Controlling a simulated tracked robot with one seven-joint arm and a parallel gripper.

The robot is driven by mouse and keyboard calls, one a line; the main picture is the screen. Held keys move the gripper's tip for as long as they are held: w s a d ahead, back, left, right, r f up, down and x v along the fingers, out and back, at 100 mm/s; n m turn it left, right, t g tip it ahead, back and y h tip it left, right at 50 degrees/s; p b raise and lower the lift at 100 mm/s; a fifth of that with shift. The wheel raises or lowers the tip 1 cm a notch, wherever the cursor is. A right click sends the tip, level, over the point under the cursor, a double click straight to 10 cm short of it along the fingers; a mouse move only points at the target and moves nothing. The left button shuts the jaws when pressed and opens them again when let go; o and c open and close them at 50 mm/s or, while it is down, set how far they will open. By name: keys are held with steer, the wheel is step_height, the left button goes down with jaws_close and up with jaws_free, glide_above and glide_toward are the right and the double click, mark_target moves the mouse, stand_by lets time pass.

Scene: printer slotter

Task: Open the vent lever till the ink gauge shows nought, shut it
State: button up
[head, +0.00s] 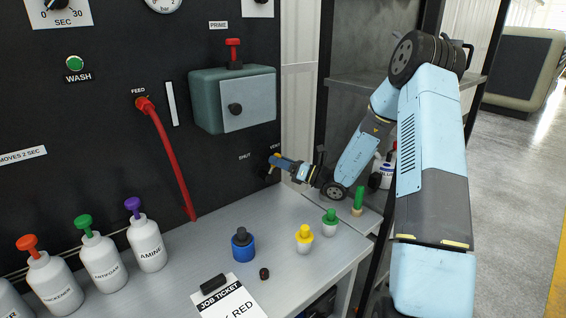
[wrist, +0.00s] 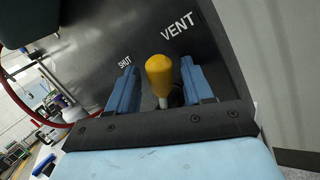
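The vent lever has a yellow knob (wrist: 159,72) on a thin pale stem. In the wrist view it stands between the two blue fingers of my gripper (wrist: 161,88), with dark gaps on both sides, so the gripper is open around it. The labels SHUT (wrist: 125,61) and VENT (wrist: 178,26) are on the dark panel behind; I cannot tell which the lever points to. In the head view my gripper (head: 276,162) is at the panel's right edge and mostly hides the lever. A round gauge marked bar (head: 163,4) is cut off at the top, its needle unreadable.
A teal box (head: 202,103) with a red-topped PRIME valve (head: 233,52) sits above left of my gripper. Several bottles, including a blue one (head: 243,247), and a job ticket (head: 232,299) stand or lie on the grey bench (head: 195,243).

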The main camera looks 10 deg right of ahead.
steer(key=shift+o, duration=0.2)
steer(key=shift+r, duration=0.35)
step_height(320, 180, up, 2)
steer(key=shift+r, duration=0.25)
steer(key=s+d+r, duration=0.1)
steer(key=s+r, duration=0.8)
steer(key=s, duration=0.5)
steer(key=shift+d+r, duration=0.25)
steer(key=shift+d, duration=0.05)
steer(key=shift+a, duration=0.1)
